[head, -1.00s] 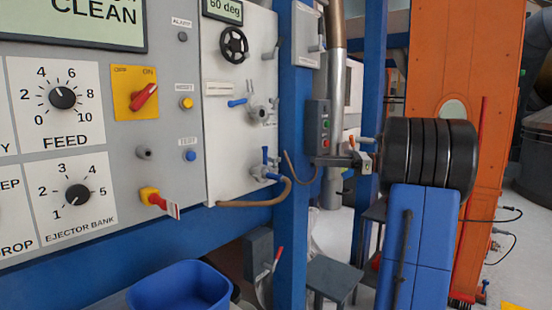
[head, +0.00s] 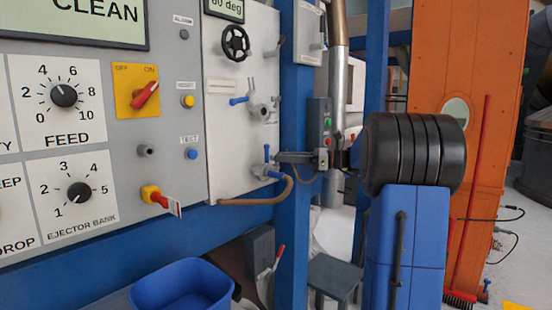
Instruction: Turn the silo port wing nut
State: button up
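I cannot make out a wing nut or a silo port clearly in the head view. My gripper (head: 284,157) shows small and dark, side-on, in front of the blue post, pointing left. Its tip appears close to a blue-handled valve (head: 267,170) with a brown hose at the panel's right edge; I cannot tell whether they touch. The finger gap is too small to read, and nothing held can be made out. A large black ribbed cylinder on a blue body hides the area behind it.
The grey control panel (head: 171,105) with knobs and switches fills the left. A blue post (head: 293,225) carries a button box (head: 320,134). A blue bin (head: 181,288) and a grey stool (head: 334,272) stand below. An orange housing (head: 482,75) with a round window and a red broom (head: 464,255) are at right.

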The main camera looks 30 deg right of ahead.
jog(key=shift+x, duration=1.6)
grip_shut()
jog(key=shift+n+g+y, duration=0.7)
jog(key=shift+g, duration=0.2)
